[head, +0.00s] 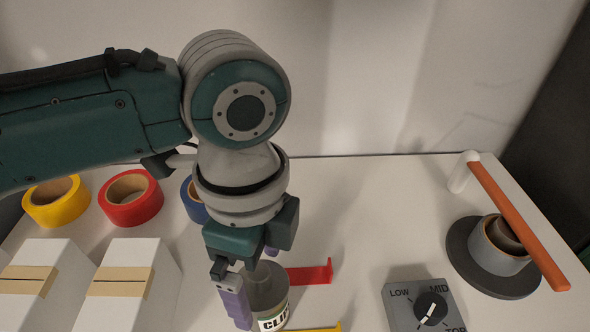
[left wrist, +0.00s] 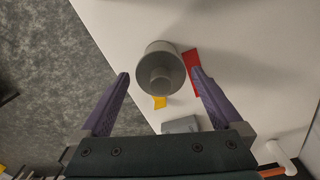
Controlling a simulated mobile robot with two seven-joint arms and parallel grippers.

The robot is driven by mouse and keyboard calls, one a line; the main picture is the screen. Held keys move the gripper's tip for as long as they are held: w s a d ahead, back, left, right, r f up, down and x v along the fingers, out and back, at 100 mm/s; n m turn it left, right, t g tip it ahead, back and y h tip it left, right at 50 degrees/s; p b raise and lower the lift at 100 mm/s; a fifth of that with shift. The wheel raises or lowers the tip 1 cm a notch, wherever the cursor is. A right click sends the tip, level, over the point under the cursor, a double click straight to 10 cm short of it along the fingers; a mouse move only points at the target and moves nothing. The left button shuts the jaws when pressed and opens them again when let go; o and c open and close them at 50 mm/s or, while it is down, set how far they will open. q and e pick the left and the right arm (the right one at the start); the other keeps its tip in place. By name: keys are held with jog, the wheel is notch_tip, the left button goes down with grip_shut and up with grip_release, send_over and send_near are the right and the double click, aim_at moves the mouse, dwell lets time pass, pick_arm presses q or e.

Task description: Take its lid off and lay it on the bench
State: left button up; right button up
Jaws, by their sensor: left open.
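A jar (head: 268,289) with a white label whose visible letters read "CLI" stands at the front middle of the bench, partly hidden by my left gripper. In the left wrist view its grey round top (left wrist: 158,52), with a raised knob (left wrist: 160,78) in the middle, lies between and beyond my fingers. My left gripper (head: 252,285) is open, pointing down over the jar, with one purple finger on either side. I see space between the jar and both fingers in the left wrist view. My right gripper is in neither view.
Yellow (head: 56,201) and red (head: 131,197) tape rolls and white boxes (head: 132,262) stand at left. Red (head: 312,273) and yellow flat pieces lie beside the jar. A knob box (head: 424,306) and a round stand (head: 492,262) under an orange bar (head: 518,225) are at right.

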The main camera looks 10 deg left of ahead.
pick_arm(q)
jog(key=shift+c, duration=0.2)
jog(key=c, duration=1.1)
jog(key=shift+r, duration=0.1)
